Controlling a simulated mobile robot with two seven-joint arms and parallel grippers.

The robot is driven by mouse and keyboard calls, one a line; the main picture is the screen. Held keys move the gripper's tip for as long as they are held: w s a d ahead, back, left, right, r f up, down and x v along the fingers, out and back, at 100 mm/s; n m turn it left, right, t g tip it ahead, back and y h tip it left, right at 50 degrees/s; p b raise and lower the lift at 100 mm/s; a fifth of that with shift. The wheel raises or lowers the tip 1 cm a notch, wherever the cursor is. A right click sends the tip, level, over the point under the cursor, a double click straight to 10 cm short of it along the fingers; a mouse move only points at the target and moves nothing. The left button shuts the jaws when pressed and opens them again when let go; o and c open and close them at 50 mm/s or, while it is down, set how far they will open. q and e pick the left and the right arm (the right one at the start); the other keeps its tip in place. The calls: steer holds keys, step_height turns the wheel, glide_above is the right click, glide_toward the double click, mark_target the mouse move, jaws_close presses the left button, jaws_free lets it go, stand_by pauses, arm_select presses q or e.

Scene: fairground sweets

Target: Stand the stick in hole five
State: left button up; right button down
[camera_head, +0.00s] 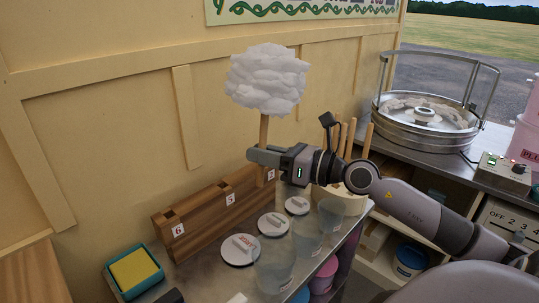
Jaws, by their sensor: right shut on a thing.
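My right gripper (262,157) is shut on a pale wooden stick (263,132) topped with a big white puff of candy floss (267,78). The stick is about upright, and its lower end shows below the fingers by the far part of the wooden rack (205,212). I cannot tell whether the end is in a hole or only in front of or above the rack. The rack has number cards: 6 (178,230) nearest, one that looks like 5 (230,198) in the middle, and a far one (271,175) partly hidden by the gripper. My left gripper is not in view.
Round white lids (241,250) and clear tubs (274,265) stand in front of the rack. A yellow sponge in a teal tray (134,270) lies at the left. Bare sticks (366,140) stand behind my arm. The floss machine (425,118) is at the right.

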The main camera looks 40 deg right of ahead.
steer(key=w+f+b, duration=0.2)
steer(key=w, duration=0.2)
steer(key=w+a+f+b, duration=0.1)
steer(key=w+b, duration=0.2)
steer(key=w, duration=0.2)
steer(key=w+a+f+b, duration=0.1)
steer(key=w+f+b, duration=0.1)
steer(key=w+b, duration=0.1)
steer(key=shift+w+f, duration=0.35)
steer(key=shift+w, duration=0.35)
steer(key=shift+f+b, duration=0.55)
steer(key=shift+f, duration=0.15)
steer(key=shift+r, duration=0.15)
steer(key=shift+r+p, duration=0.3)
steer(key=shift+p, duration=0.25)
steer(key=shift+f, duration=0.2)
